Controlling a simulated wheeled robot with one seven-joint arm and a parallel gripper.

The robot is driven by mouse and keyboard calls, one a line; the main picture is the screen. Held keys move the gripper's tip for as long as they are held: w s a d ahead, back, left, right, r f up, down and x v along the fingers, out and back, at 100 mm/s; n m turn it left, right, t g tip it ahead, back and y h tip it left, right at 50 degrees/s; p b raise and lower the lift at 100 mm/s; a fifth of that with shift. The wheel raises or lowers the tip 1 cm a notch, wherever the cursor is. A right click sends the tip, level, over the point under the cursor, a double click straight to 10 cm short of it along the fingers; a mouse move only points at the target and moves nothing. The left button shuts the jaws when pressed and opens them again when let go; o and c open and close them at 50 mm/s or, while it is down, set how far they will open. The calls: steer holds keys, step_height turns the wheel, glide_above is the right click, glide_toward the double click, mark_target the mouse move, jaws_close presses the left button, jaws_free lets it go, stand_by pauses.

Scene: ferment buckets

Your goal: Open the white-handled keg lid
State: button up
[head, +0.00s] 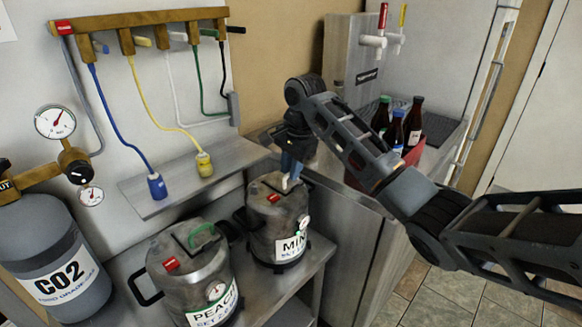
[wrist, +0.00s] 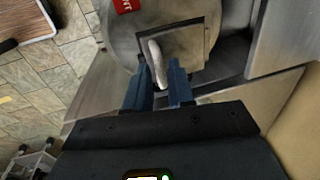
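The keg with the white-handled lid (head: 265,221) stands on the steel shelf, its label partly readable as "MIN". Its square lid (wrist: 190,40) lies flat and closed on the keg top in the wrist view. The white handle (wrist: 156,58) is a curved bar on this lid; its tip also shows in the head view (head: 286,184). My gripper (head: 291,166) points down over the keg. In the wrist view its two blue fingers (wrist: 160,76) stand close on either side of the handle's near end, with about the handle's width between them. The fingers partly hide the handle.
A second keg, labelled "PEACH" (head: 186,268), with a green handle (head: 202,237), stands at the left. A blue-grey CO2 cylinder (head: 57,251) is farther left. Bottles (head: 412,122) in a red container (head: 411,157) stand on the counter at the right. Hoses hang on the wall.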

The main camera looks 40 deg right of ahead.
jaws_close()
stand_by(1.1)
